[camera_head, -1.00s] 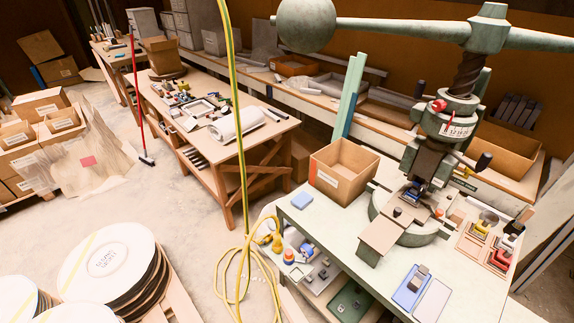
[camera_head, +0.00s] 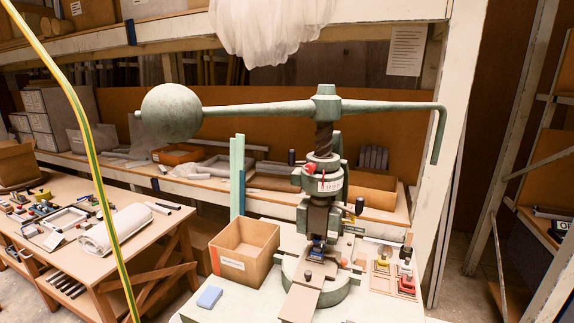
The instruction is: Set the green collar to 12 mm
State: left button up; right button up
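The fly press (camera_head: 322,220) stands on a pale bench, with a long green arm and a ball weight (camera_head: 171,111) on its left end. The green collar (camera_head: 322,168) sits around the press screw, below the arm. It carries a white scale band (camera_head: 330,184) with numbers too small to read surely, and a red pointer mark at its edge. A small red knob (camera_head: 291,157) is at the collar's left side. Neither of my grippers shows in this view.
An open cardboard box (camera_head: 243,252) stands left of the press, with a blue block (camera_head: 209,297) in front. A tray of small coloured parts (camera_head: 394,278) lies to the right. A yellow-green hose (camera_head: 95,150) hangs at the left. A cluttered wooden table (camera_head: 90,240) stands further left.

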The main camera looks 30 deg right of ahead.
aim_at(323, 166)
jog(key=z, duration=1.15)
